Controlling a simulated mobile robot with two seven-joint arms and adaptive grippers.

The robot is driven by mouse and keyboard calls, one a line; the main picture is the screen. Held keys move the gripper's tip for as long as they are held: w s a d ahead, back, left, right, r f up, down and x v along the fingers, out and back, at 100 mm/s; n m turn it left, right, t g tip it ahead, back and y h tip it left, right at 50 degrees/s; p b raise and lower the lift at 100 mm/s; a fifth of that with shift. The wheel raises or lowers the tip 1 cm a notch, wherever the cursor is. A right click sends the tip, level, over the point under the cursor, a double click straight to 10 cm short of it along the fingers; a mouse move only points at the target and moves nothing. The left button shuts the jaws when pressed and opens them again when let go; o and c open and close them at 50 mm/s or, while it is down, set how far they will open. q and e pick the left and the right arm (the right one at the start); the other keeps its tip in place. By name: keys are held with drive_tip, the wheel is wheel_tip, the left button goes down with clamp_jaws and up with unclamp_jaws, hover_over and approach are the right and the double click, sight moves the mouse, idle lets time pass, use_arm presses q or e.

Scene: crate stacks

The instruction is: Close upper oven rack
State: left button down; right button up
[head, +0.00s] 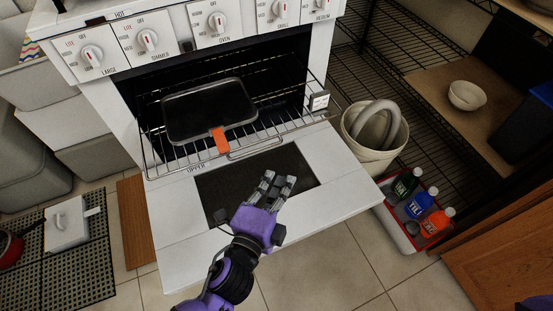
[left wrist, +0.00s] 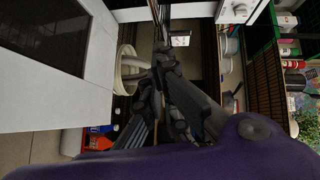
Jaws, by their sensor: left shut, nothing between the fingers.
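The upper oven rack (head: 286,131) is a wire rack pulled out of the oven (head: 128,84), over the lowered door. A dark tray (head: 205,110) with an orange tag (head: 220,141) lies on it. The white oven door (head: 190,241) hangs open, with a dark window; it also shows in the left wrist view (left wrist: 83,100). My left gripper (head: 278,180) is shut and empty. It is above the door, in front of the rack's front edge and apart from it. It also shows in the left wrist view (left wrist: 165,58). My right gripper is not in view.
A pale bucket (head: 362,145) with a ring-shaped thing in it stands right of the door. A red crate with several bottles (head: 413,206) is on the floor nearby. Wire shelving (head: 395,55) stands at the right. Grey bins (head: 30,165) are at the left. Tiled floor (head: 330,265) lies open in front.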

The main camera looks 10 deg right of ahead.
sight(240, 91)
use_arm(q)
drive_tip(key=w+f+b, duration=0.1)
drive_tip(key=w, duration=0.6)
drive_tip(key=shift+w+d+f, duration=0.25)
drive_tip(key=shift+d, duration=0.05)
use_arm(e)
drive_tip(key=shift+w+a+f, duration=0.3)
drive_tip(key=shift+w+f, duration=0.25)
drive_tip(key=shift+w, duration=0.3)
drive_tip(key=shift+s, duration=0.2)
